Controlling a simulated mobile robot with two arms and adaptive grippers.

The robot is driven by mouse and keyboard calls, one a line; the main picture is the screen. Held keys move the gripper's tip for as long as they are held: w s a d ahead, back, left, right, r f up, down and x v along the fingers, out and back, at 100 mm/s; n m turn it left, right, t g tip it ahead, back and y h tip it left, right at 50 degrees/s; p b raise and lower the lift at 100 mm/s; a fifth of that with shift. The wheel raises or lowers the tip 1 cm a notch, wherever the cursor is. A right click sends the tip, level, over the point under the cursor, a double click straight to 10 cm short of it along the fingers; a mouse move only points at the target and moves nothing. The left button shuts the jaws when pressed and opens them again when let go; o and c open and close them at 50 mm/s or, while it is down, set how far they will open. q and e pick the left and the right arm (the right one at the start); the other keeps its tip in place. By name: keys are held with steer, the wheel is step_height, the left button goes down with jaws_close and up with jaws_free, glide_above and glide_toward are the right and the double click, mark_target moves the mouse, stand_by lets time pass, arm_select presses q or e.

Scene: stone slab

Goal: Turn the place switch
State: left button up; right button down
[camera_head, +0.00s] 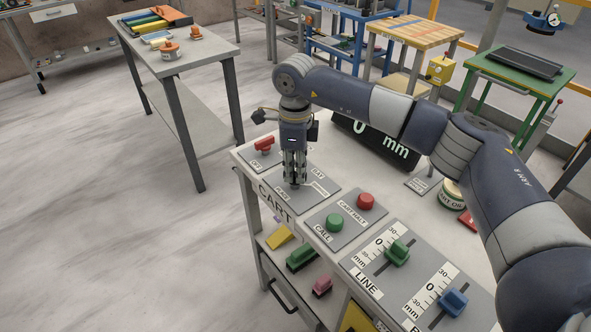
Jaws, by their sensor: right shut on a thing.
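The way the switch points cannot be seen. My left gripper is not in view.
The console top (245,155) also carries a red OFF switch (264,143), a green CALL button (334,222), a red button (366,200), a green slider (397,252) and a blue slider (453,302). A display (375,140) reading 0 mm stands behind. Floor at left is clear.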

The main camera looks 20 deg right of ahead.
mark_target(295, 172)
steer(key=shift+r, duration=0.1)
steer(key=c, duration=1.6)
jaws_free()
steer(key=shift+c, duration=0.2)
step_height(295, 172, up, 12)
